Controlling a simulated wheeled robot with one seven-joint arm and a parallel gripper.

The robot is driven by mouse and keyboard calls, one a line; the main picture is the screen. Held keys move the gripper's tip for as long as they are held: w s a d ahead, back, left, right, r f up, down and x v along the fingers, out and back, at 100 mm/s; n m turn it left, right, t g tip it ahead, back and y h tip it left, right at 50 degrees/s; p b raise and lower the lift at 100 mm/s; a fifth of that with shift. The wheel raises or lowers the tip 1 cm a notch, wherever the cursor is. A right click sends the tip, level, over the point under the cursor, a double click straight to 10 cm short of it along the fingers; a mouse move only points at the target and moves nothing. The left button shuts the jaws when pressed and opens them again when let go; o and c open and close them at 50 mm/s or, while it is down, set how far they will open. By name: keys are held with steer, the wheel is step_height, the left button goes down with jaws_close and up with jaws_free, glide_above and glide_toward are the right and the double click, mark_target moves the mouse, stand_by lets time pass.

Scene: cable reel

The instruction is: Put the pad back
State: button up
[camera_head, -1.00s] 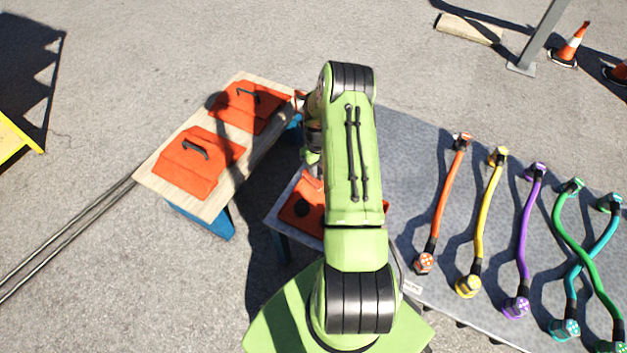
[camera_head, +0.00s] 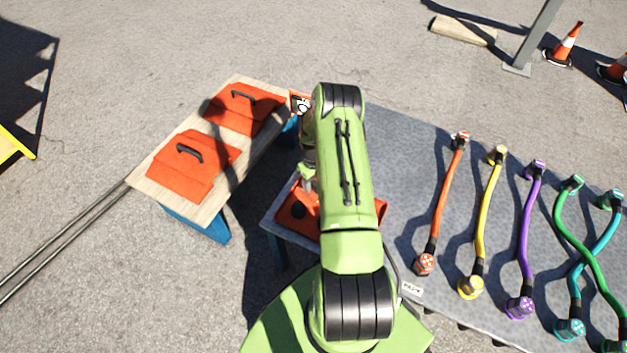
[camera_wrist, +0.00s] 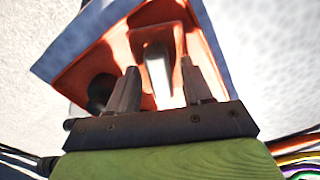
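An open orange box (camera_head: 291,217) stands on the grey table left of my arm, partly covered by the arm. A round black item (camera_head: 298,210) lies in it. In the wrist view the orange box (camera_wrist: 75,72) is below my gripper (camera_wrist: 157,85), with the black item (camera_wrist: 101,90) by the left finger. A pale grey block (camera_wrist: 159,75) with an orange piece around its top shows between the two fingers. It may be the pad, but I cannot be sure. The fingers stand apart, with gaps visible on both sides of the block.
Two shut orange toolboxes (camera_head: 193,165) (camera_head: 243,107) with black handles sit on a wooden bench (camera_head: 206,208) at left. Several coloured cables, including an orange one (camera_head: 446,200), lie across the grey table (camera_head: 405,150) at right. Traffic cones (camera_head: 566,45) stand far right.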

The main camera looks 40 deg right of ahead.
steer(key=shift+r, duration=0.15)
step_height(320, 180, up, 12)
steer(key=p, duration=0.4)
step_height(320, 180, up, 16)
steer(key=n+t+h, duration=0.1)
steer(key=n, duration=0.9)
glide_above(314, 182)
steer(key=w+a, duration=0.2)
steer(key=a, duration=0.5)
steer(key=s+a+r+n+t, duration=0.1)
steer(key=s+a+r+n, duration=0.4)
steer(key=a+r+n, duration=0.25)
steer(key=s+a+r+n+t, duration=0.2)
steer(key=s+a+r+n, duration=0.4)
steer(key=r+n, duration=0.25)
steer(key=s+a+r+n+t+y, duration=0.1)
steer(key=s+a+n, duration=0.2)
steer(key=s+n, duration=0.25)
steer(key=s+a+r+n+t, duration=0.1)
steer(key=s+a+n, duration=0.2)
steer(key=s+n, duration=0.25)
step_height(314, 182, up, 14)
steer(key=p, duration=1.4)
steer(key=shift+d+r, duration=0.15)
